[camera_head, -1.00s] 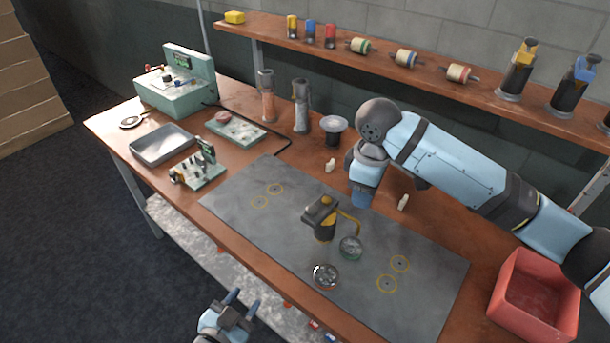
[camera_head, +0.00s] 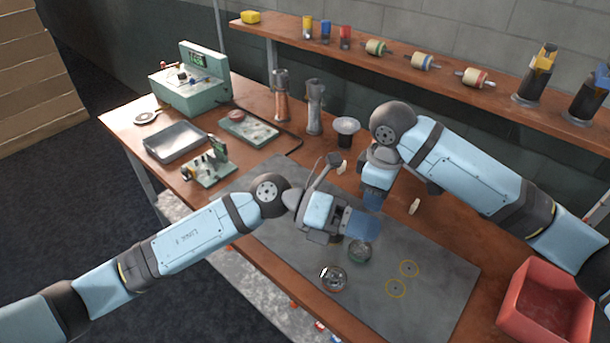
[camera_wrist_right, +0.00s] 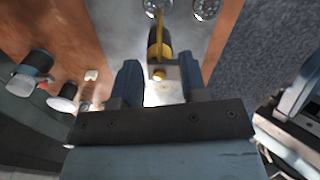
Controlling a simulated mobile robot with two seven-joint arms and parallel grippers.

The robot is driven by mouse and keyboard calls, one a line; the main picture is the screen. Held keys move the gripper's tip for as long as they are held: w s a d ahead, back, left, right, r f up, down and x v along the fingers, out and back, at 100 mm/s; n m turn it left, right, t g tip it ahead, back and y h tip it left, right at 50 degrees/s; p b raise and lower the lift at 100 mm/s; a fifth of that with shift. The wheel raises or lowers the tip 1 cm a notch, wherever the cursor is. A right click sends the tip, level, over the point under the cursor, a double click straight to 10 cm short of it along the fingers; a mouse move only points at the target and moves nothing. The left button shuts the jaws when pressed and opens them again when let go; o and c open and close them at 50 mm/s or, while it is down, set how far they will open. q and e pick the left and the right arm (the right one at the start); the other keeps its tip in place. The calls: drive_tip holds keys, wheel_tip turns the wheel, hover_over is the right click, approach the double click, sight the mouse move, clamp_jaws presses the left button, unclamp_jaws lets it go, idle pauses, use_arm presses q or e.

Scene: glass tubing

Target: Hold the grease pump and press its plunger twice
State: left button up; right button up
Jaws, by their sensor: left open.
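The grease pump (camera_wrist_right: 165,42), dark with yellow parts, shows in the right wrist view in front of my right gripper's fingers. In the head view my left gripper and wrist hide it. My left gripper (camera_head: 358,222) is open, low over the grey mat (camera_head: 440,280) at the pump's place; whether its fingers are around the pump cannot be seen. My right gripper (camera_head: 372,197) points down above the far side of the mat. In its wrist view the two blue fingers (camera_wrist_right: 160,82) stand apart, with the pump's yellow knob showing through the gap.
A red bin (camera_head: 548,305) is at the right. Tall bottles (camera_head: 314,105), a metal tray (camera_head: 175,142) and a green device (camera_head: 190,85) are at the back left.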

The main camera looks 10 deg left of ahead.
use_arm(q)
drive_tip(key=w+a+m+t+y, duration=0.4)
drive_tip(key=w+a+m+y, duration=0.1)
drive_tip(key=w+a+y, duration=0.5)
drive_tip(key=shift+w+a+f+t+y, duration=0.15)
drive_tip(key=shift+w+a+t+y, duration=0.4)
drive_tip(key=shift+y, duration=0.55)
use_arm(e)
wheel_tip(320, 180, down, 14)
drive_tip(key=shift+r, duration=0.1)
use_arm(q)
drive_tip(key=shift+w+d, duration=0.1)
drive_tip(key=shift+d, duration=0.1)
use_arm(e)
drive_tip(key=shift+c, duration=0.4)
